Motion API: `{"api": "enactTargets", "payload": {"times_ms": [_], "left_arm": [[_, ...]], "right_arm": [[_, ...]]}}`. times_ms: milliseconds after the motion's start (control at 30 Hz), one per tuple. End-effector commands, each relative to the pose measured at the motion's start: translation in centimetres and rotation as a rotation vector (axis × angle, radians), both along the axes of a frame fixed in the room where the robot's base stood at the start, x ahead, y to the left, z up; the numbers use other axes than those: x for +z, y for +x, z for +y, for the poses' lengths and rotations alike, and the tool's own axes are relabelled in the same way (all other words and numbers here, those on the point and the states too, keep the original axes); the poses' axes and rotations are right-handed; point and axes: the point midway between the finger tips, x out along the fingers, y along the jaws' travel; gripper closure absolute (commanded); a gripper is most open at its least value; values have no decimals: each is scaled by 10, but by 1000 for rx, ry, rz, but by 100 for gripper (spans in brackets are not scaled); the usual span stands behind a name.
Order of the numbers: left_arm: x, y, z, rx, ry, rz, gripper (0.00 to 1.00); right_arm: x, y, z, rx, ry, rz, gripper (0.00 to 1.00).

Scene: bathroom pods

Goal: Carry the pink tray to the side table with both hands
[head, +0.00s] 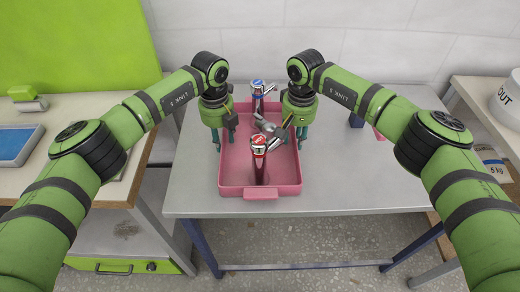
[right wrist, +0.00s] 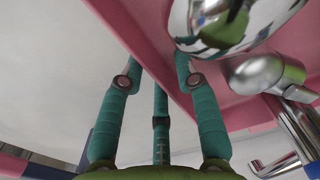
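The pink tray (head: 262,192) rests on the grey metal table in the head view. It holds a blue-topped chrome tap (head: 258,90), a red-topped chrome tap (head: 259,150) and shiny chrome parts between them. My left gripper (head: 224,140) is at the tray's left wall, fingers pointing down on either side of it. My right gripper (head: 293,138) is at the right wall in the same way. In the right wrist view, its teal fingers stand apart and parallel, with the tray's rim (right wrist: 190,100) between them. Both grippers look open. The grippers hide parts of both side walls.
The grey table (head: 370,185) is mostly bare to the right of the tray. A wooden counter (head: 60,115) with a blue-topped tray (head: 14,143) stands on the left. Another table at right carries a white "OUT" container (head: 508,98). A tiled wall closes the back.

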Motion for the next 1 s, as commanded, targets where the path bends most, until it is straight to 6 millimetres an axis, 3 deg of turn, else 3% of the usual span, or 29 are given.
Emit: {"api": "enactTargets", "payload": {"times_ms": [533, 767, 1000], "left_arm": [[100, 0, 0, -1, -1, -3, 64], [117, 0, 0, 0, -2, -1, 64], [118, 0, 0, 0, -2, -1, 64]], "right_arm": [[-1, 0, -2, -3, -4, 0, 68], [3, 1, -2, -3, -4, -1, 68], [41, 1, -2, -2, -4, -4, 68]]}}
